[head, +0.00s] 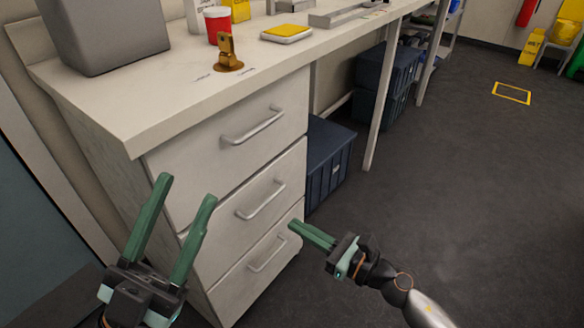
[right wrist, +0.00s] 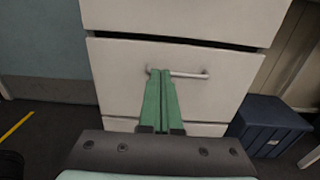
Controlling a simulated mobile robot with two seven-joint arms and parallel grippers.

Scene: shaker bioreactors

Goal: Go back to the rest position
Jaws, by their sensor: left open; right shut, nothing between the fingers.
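My left gripper (head: 176,225) is open and empty in the head view, at the lower left, in front of the drawer cabinet's left side. My right gripper (head: 292,226) is shut with nothing between its green fingers, near the right edge of the lower drawers. In the right wrist view the right gripper (right wrist: 161,72) has its fingertips together and overlaps the left end of a drawer handle (right wrist: 190,75). I cannot tell whether they touch.
The white drawer cabinet (head: 228,158) under the bench (head: 150,100) is close in front of both grippers. Blue boxes (head: 328,160) stand on the floor right of it. A grey box (head: 105,35), a red cup (head: 218,25) and a brass piece (head: 228,55) are on the bench.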

